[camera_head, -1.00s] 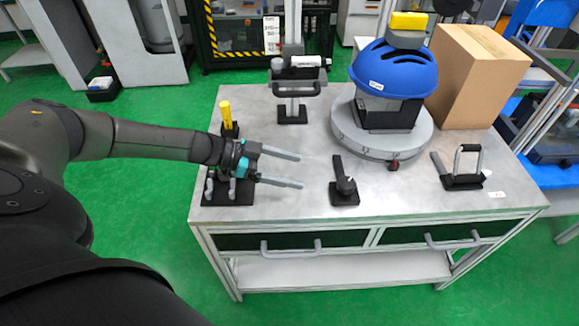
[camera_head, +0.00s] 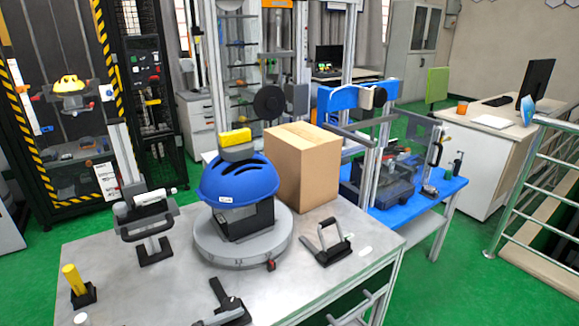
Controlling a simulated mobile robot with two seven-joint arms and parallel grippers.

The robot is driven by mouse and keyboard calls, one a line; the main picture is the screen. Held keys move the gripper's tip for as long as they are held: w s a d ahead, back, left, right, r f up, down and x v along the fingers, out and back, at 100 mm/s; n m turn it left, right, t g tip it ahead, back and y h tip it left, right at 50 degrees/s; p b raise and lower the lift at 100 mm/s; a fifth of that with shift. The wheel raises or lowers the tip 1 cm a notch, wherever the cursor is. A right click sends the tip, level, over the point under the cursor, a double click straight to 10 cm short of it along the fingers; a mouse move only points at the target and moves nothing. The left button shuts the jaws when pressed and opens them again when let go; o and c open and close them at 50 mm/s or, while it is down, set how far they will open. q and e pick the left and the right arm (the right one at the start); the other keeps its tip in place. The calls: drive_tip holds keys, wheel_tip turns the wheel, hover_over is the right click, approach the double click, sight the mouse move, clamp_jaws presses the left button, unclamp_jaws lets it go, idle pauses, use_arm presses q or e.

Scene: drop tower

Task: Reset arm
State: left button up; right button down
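Neither of my grippers shows in the camera_head view now, and no part of my arms is visible. The grey metal table (camera_head: 330,282) fills the lower part of the view. On it a blue helmet (camera_head: 237,183) with a yellow-topped block (camera_head: 235,138) above it sits on a black stand on a round grey base (camera_head: 222,250). A black lever fixture (camera_head: 229,304) is at the front, partly cut off by the lower edge. A black fixture with a grey handle (camera_head: 328,244) stands to the right.
A cardboard box (camera_head: 303,167) stands behind the helmet. A yellow cylinder (camera_head: 74,279) in a black holder and a clamp stand (camera_head: 148,222) are at left. A blue table (camera_head: 405,208) with equipment and a metal railing (camera_head: 530,185) are to the right. Green floor lies between them.

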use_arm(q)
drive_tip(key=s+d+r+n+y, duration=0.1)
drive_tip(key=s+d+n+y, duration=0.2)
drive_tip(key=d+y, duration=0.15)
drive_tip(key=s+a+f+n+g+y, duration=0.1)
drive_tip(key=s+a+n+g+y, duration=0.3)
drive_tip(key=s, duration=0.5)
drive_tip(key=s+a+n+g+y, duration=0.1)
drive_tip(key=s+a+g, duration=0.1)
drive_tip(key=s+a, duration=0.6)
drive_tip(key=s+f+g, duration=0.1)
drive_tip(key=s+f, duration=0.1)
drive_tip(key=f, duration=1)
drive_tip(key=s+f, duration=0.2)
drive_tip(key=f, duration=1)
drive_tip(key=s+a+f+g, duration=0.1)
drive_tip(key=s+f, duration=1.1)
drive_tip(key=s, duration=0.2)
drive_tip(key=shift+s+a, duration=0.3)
